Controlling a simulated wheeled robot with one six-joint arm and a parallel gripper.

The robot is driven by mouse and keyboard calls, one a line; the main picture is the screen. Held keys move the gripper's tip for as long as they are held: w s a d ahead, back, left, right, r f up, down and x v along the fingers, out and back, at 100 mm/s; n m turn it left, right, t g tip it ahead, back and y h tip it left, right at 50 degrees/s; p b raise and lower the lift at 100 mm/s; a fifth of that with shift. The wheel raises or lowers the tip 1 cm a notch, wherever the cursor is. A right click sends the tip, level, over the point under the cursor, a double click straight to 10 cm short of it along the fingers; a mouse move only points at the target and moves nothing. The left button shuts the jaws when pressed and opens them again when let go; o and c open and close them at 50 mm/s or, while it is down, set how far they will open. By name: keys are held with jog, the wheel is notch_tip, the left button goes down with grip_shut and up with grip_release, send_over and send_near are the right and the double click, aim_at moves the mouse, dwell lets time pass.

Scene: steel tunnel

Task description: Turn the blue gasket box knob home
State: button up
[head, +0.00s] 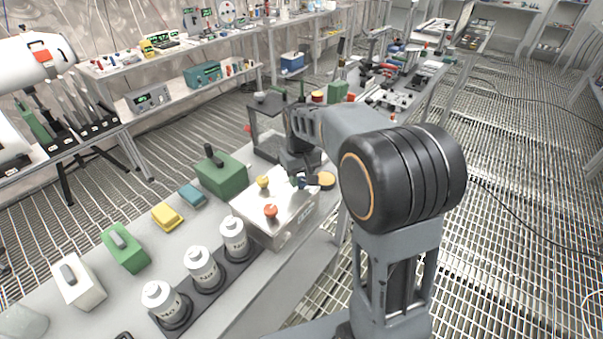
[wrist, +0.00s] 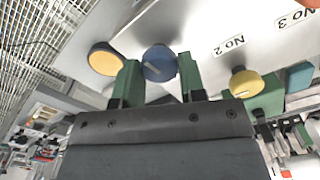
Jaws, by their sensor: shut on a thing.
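The blue knob (wrist: 158,63) is on the pale metal box (wrist: 215,22), and a short light mark shows on its face. My gripper (wrist: 157,72) has its green fingers on either side of this knob, shut on it. In the head view the box (head: 290,228) stands on the bench, and my gripper (head: 301,181) reaches its far right corner. The blue knob is mostly hidden there by the fingers. A yellow knob (head: 263,182) and an orange-red knob (head: 270,210) are on the box's top. An amber knob (head: 326,180) sits just right of my gripper.
Three white canisters (head: 202,268) stand in a dark rack in front of the box. A green case (head: 221,172) with a black handle stands close on the left. In the wrist view the amber knob (wrist: 105,60) is close beside the left finger.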

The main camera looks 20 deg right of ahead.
aim_at(302, 179)
jog(key=m, duration=0.2)
jog(key=m+p, duration=0.1)
jog(key=m, duration=0.2)
jog(key=shift+w+r+m, duration=0.15)
jog(key=shift+r+m, duration=0.1)
jog(key=shift+m, duration=0.05)
jog(key=m+p, duration=0.1)
jog(key=m, duration=0.3)
jog(key=shift+d+m, duration=0.1)
jog(key=shift+m, duration=0.6)
jog(key=o, duration=0.9)
jog(key=shift+f, duration=0.2)
notch_tip(302, 179, up, 14)
jog(key=shift+f+p, duration=0.1)
jog(key=shift+p, duration=0.6)
